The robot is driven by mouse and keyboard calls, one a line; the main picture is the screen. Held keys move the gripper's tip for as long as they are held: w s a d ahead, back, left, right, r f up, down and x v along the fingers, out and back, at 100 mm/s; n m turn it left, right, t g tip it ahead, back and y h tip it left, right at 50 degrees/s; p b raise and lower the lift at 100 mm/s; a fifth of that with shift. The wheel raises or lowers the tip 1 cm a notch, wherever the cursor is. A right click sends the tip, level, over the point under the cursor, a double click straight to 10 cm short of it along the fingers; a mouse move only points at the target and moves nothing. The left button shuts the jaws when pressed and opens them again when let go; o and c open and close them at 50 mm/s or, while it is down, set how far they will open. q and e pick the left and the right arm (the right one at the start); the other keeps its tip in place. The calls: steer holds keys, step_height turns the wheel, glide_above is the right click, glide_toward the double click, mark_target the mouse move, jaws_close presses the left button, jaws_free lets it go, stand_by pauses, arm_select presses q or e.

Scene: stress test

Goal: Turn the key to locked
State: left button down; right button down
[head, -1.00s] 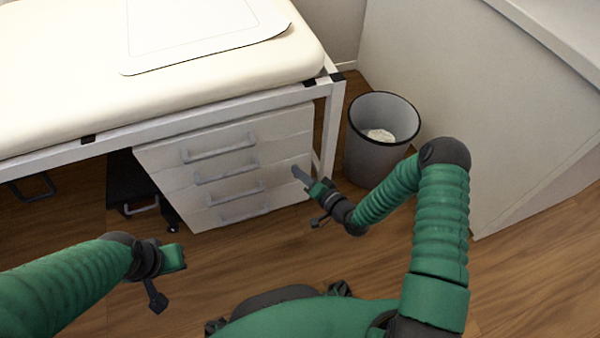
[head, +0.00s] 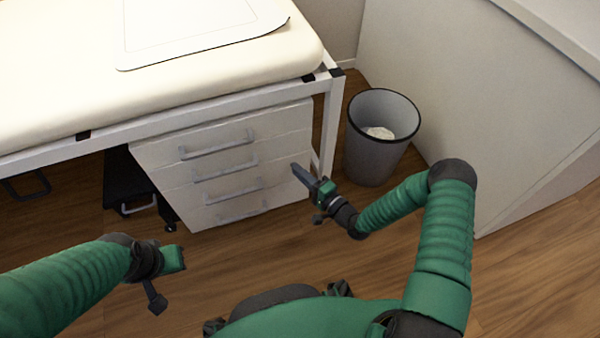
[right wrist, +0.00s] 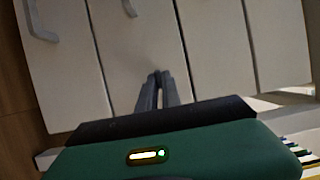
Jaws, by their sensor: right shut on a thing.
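A white drawer cabinet (head: 275,150) stands under the bench, and its drawer fronts also fill the right wrist view (right wrist: 215,45). My right gripper (head: 294,167) reaches the right part of the cabinet front, beside the drawer handles. In the right wrist view its two dark fingers (right wrist: 158,76) are nearly together at a drawer front. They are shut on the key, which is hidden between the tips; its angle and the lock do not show. My left gripper (head: 182,258) hangs low at left, away from the cabinet; its jaws are too small to read.
A grey waste bin (head: 375,160) with something pale inside stands right of the cabinet, close to my right arm. A white bench leg (head: 329,135) rises beside the cabinet. A pale partition (head: 460,120) stands at right. The wooden floor (head: 290,255) before the cabinet is clear.

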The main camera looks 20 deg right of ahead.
steer(key=shift+d+f, duration=0.2)
steer(key=shift+d, duration=0.05)
steer(key=c, duration=1.6)
jaws_free()
steer(key=shift+o, duration=0.3)
steer(key=shift+r, duration=0.1)
steer(key=p+v, duration=0.7)
steer(key=v, duration=0.9)
steer(key=shift+s, duration=0.45)
steer(key=shift+d, duration=0.1)
